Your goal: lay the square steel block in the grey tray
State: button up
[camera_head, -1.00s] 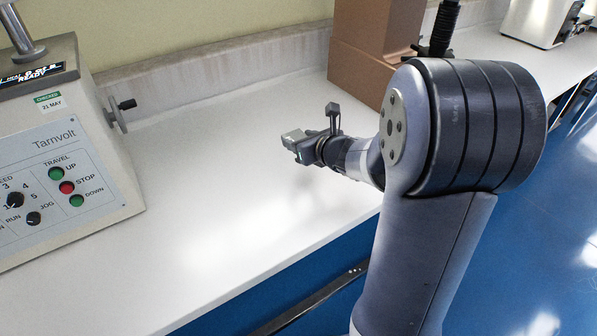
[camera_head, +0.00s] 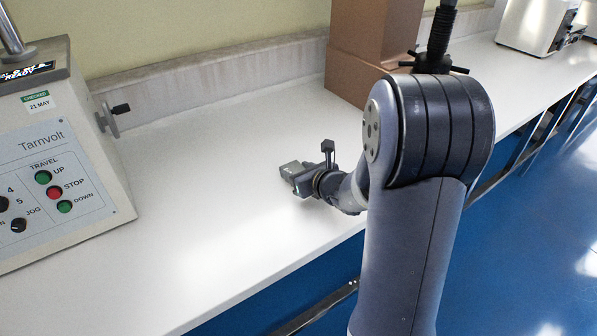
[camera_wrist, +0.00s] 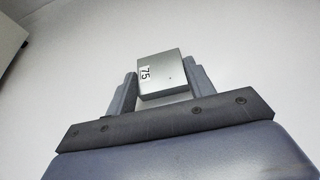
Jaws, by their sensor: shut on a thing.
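The square steel block (camera_wrist: 165,77) shows in the wrist view, marked "75" on its face. My gripper (camera_wrist: 160,90) is shut on it, with one finger on each side. In the head view the block (camera_head: 291,170) is a small grey shape at the tip of my gripper (camera_head: 300,180), over the white worktop. Whether the block touches the worktop or hangs above it, I cannot tell. No grey tray is in either view.
The Tarnvolt machine (camera_head: 55,150), with a side crank (camera_head: 112,117), stands on the worktop (camera_head: 210,190) at the left. Another pale machine (camera_head: 535,25) is far right. The worktop between is bare.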

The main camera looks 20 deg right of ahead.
jog(key=o, duration=1.2)
jog(key=shift+o, duration=0.2)
jog(key=shift+r, duration=0.1)
